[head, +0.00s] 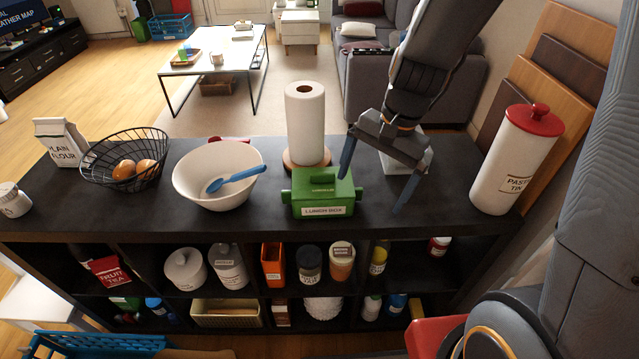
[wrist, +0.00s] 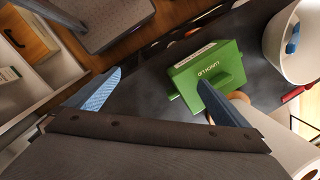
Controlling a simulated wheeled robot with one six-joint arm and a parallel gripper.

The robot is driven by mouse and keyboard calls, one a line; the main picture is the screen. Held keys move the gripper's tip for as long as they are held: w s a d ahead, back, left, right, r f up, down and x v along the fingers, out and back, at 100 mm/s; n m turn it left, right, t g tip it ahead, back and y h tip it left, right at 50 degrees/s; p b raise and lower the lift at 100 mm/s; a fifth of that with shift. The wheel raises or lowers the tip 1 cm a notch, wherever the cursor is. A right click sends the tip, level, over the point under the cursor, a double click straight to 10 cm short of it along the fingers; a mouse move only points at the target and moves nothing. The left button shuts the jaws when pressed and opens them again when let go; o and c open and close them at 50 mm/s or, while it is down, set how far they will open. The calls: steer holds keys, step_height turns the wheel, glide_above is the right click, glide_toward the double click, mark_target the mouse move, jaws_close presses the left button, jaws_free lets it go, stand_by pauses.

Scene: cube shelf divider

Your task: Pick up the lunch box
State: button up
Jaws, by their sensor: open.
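The green lunch box (head: 322,194) stands upright on the dark top of the shelf divider (head: 150,215), near its front edge. It has a white label on its front and a raised handle on its lid. In the wrist view the lunch box (wrist: 208,78) lies beyond the fingers, with one fingertip overlapping its near edge. My gripper (head: 372,192) is open and empty, above the divider top and to the right of the lunch box. Both blue fingers of my gripper (wrist: 158,82) show in the wrist view, spread wide. I cannot tell if a finger touches the box.
A paper towel roll (head: 306,125) stands close behind the lunch box. A white bowl with a blue spoon (head: 218,175) is to its left. A pasta tin (head: 515,160) stands at the right end. A white object (head: 405,160) sits behind my gripper. Bare top lies front right.

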mark_target(331, 173)
steer(key=w+a+m+p, duration=0.1)
steer(key=w+a+m, duration=0.1)
steer(key=m, duration=0.1)
steer(key=w+a+f+m+y+p, duration=0.1)
steer(key=w+a+m, duration=0.1)
steer(key=w+m, duration=0.1)
steer(key=w+a+f+m+y+p, duration=0.1)
steer(key=w+a+m, duration=0.1)
steer(key=m, duration=0.1)
steer(key=shift+w+a+f, duration=0.15)
steer(key=shift+w+a, duration=0.15)
steer(key=shift+a, duration=0.05)
steer(key=shift+w+a+f+m, duration=0.15)
steer(key=shift+a+m, duration=0.05)
steer(key=shift+m, duration=0.3)
steer(key=shift+w+a+f+y+p, duration=0.1)
steer(key=shift+a+f+y+p, duration=0.25)
steer(key=shift+f, duration=0.25)
steer(key=shift+d+p+x, duration=0.15)
steer(key=shift+p+x, duration=0.3)
steer(key=shift+x, duration=1.2)
steer(key=shift+d+p+x, duration=0.1)
steer(key=shift+p+x, duration=0.3)
steer(key=shift+x, duration=1.2)
steer(key=shift+f, duration=0.1)
steer(key=c, duration=1)
